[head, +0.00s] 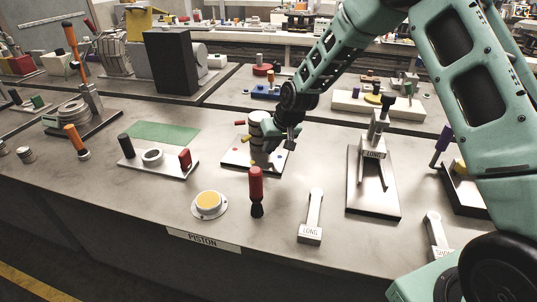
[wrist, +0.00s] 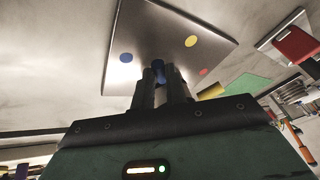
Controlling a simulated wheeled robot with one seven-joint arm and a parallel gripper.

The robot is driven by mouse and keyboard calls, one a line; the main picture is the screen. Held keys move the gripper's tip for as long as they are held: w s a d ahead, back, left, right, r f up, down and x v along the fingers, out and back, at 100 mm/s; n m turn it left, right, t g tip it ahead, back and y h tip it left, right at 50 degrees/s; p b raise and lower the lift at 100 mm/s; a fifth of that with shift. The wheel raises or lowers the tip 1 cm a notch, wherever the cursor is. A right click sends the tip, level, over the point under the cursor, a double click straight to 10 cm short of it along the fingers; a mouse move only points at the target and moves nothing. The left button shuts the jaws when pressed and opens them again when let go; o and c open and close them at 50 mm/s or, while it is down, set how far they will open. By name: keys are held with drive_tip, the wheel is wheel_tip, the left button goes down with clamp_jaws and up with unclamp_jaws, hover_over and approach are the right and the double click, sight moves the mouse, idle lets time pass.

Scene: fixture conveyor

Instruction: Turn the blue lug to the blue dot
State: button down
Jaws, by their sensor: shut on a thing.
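In the wrist view the blue lug (wrist: 158,68) sits between the fingertips of my gripper (wrist: 161,79), which is shut on it. The blue dot (wrist: 126,57) lies on the metal plate (wrist: 150,25), to the left of the lug in that picture and apart from it. A yellow dot (wrist: 191,41) and a red dot (wrist: 203,71) are on the same plate. In the head view my gripper (head: 275,143) is at the right side of the ringed post (head: 257,130), which also carries red and yellow lugs. The blue lug is largely hidden there.
A red-handled tool (head: 256,190) stands in front of the plate. A base with a black peg and red block (head: 158,160) is to the left. Bare table lies between them.

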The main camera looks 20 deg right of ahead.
sight(278, 155)
drive_tip(key=d+n, duration=0.1)
drive_tip(key=d+n+y, duration=0.1)
drive_tip(key=n, duration=0.1)
drive_tip(key=shift+w+g, duration=0.35)
drive_tip(key=shift+g, duration=0.05)
drive_tip(key=shift+w+d+n+g+y+p, duration=0.3)
drive_tip(key=shift+d+n+p, duration=0.2)
drive_tip(key=shift+n, duration=0.4)
drive_tip(key=c, duration=1.4)
unclamp_jaws()
drive_tip(key=b+v, duration=0.2)
drive_tip(key=v, duration=1.5)
drive_tip(key=shift+r, duration=0.15)
